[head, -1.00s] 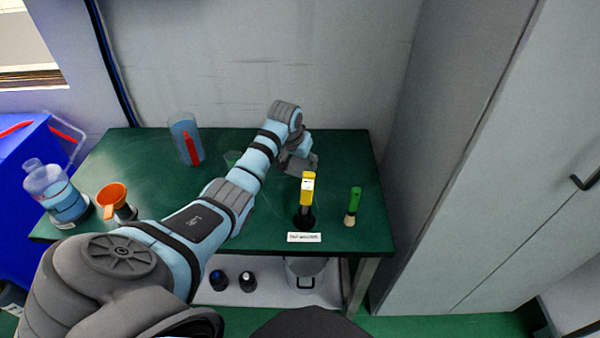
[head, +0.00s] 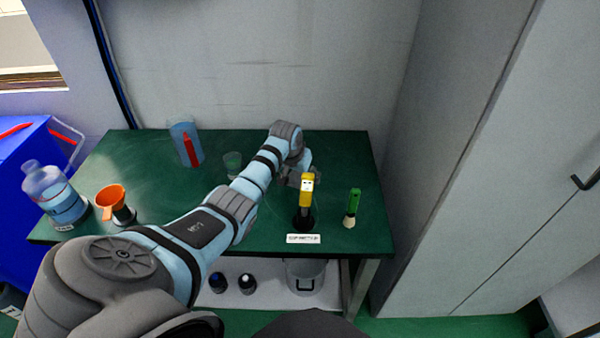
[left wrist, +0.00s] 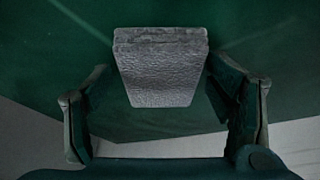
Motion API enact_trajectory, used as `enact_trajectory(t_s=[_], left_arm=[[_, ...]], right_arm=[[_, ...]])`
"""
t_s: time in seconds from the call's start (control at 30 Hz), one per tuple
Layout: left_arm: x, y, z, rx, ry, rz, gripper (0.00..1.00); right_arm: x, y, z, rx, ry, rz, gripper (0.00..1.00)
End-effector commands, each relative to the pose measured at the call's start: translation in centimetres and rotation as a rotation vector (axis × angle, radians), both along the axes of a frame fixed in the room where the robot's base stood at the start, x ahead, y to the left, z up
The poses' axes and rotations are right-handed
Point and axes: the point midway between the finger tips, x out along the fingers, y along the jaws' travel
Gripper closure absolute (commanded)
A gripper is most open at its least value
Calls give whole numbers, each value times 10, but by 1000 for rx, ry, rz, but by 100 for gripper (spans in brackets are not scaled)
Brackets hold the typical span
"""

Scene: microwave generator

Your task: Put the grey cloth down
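The grey cloth (left wrist: 160,70) shows in the left wrist view as a folded, textured pad over the green table top. My left gripper (left wrist: 158,75) has its fingers wide apart, one on each side of the cloth, with narrow gaps seeming to show beside it. Whether the cloth rests fully on the table is hard to tell. In the head view my left gripper (head: 292,181) is low over the table, left of the yellow-handled tool, and the cloth cannot be made out there. My right gripper is not in view.
The green table (head: 250,235) carries a yellow-handled tool (head: 306,190) in a dark holder, a green-handled brush (head: 352,205), a small cup (head: 233,160), a clear beaker (head: 180,135) with a red item, an orange funnel (head: 110,197) and a bottle (head: 55,200). The table's back right is clear.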

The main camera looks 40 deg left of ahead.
Motion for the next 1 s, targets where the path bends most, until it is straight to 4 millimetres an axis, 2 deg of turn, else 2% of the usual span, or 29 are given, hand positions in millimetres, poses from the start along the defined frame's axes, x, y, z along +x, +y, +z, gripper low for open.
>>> enact_trajectory(t_s=[0.27, 0.43, 0.63, 0.8, 0.9, 1.0], left_arm=[[0, 0, 1, 1, -2, 0, 22], [1, 1, 7, 3, -4, -1, 22], [-17, -7, 64, 4, -5, -3, 22], [-37, -12, 113, 4, -5, -2, 22], [-45, -15, 131, 3, -3, -1, 22], [-50, -16, 141, 2, -4, -1, 22]], right_arm=[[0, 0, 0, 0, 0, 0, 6], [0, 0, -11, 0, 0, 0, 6], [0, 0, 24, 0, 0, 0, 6], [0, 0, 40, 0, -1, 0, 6], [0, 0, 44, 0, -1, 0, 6], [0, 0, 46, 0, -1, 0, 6]])
